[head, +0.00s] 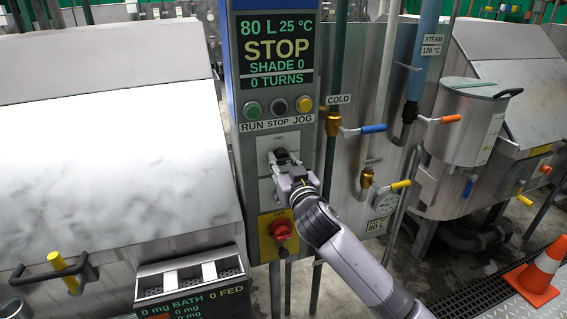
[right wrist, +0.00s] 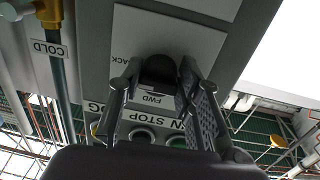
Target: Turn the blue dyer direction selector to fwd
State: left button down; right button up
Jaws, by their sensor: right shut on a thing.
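The direction selector is a black knob (head: 283,155) on a pale plate (head: 267,182) of the blue dyer's control column. A FWD label (head: 278,137) sits above the knob in the head view. In the right wrist view, which is upside down, the knob (right wrist: 158,70) is between the two fingers, with the FWD label (right wrist: 153,98) and part of a BACK label (right wrist: 121,58) near it. My right gripper (head: 290,172) is shut on the knob; it also shows in the right wrist view (right wrist: 158,84). Where the knob points is hidden. My left gripper is out of view.
Above the selector are the green, black and amber buttons (head: 278,107) and a display (head: 274,48) reading STOP and 0 TURNS. A red rotary switch (head: 281,229) on yellow sits just below. COLD and WARM pipes with a blue valve lever (head: 373,128) stand close right.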

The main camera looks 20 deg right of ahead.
jog(key=shift+n, duration=0.3)
jog(key=n+p, duration=0.1)
jog(key=n, duration=0.2)
jog(key=shift+d+n+p, duration=0.1)
jog(key=shift+n+p, duration=0.2)
jog(key=shift+n, duration=0.1)
jog(key=n+p, duration=0.1)
jog(key=n, duration=0.3)
jog(key=shift+d+n+p, duration=0.1)
jog(key=shift+n+p, duration=0.2)
jog(key=shift+p, duration=0.05)
jog(key=n+p, duration=0.1)
jog(key=n, duration=0.3)
jog(key=shift+r+n+p, duration=0.15)
jog(key=shift+n+p, duration=0.25)
jog(key=shift+n+y+p, duration=0.3)
jog(key=shift+n+p, duration=0.6)
jog(key=shift+n, duration=1.4)
jog(key=o, duration=1.1)
jog(key=shift+o, duration=0.2)
